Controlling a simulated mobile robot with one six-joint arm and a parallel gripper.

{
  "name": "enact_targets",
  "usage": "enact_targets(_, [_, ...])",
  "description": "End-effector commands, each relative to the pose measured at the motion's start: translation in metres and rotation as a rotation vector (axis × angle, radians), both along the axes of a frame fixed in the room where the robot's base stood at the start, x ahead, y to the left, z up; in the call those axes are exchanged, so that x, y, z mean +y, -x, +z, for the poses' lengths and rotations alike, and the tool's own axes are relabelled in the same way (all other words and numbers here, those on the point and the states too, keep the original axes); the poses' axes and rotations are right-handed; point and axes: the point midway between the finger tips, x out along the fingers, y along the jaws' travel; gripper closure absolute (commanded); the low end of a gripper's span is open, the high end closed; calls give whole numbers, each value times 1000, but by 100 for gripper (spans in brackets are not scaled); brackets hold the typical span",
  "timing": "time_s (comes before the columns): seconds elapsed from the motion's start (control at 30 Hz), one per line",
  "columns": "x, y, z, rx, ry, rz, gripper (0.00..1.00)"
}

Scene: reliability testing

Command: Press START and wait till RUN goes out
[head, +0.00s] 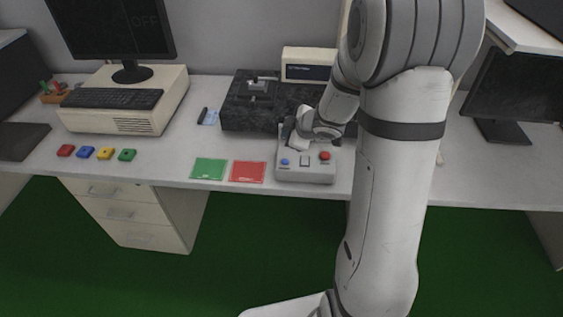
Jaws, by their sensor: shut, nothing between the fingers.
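A grey control box (306,176) sits at the front edge of the white desk. Its top carries a blue button (285,162) at the left, a small pale rectangular part in the middle and a red button (324,156) at the right. Labels are too small to read, so I cannot tell which is START or RUN. My gripper (293,143) is shut and empty, at the back left of the box, above or at its top. I cannot tell whether it touches. My arm hides part of the box's back.
A green mat (209,169) and a red mat (248,172) lie left of the box. Several coloured blocks (104,153) lie further left. A dark block with a fixture (245,105) and a white device (307,65) stand behind. A monitor (112,28) stands at the left.

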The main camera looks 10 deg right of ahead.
Motion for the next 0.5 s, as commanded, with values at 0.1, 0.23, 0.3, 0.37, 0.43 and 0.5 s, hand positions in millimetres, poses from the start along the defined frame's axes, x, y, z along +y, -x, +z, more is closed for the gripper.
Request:
enact_targets(0.1, [0,0,-16,0,1,-1,100])
enact_targets(0.23, [0,0,-34,0,1,0,100])
enact_targets(0.3, [-1,0,-44,0,1,0,100])
enact_targets(0.37, [-1,0,-52,0,1,-1,100])
enact_targets(0.43, [-1,0,-62,0,1,-1,100])
enact_targets(0.5, [-1,0,-70,1,0,-1,100])
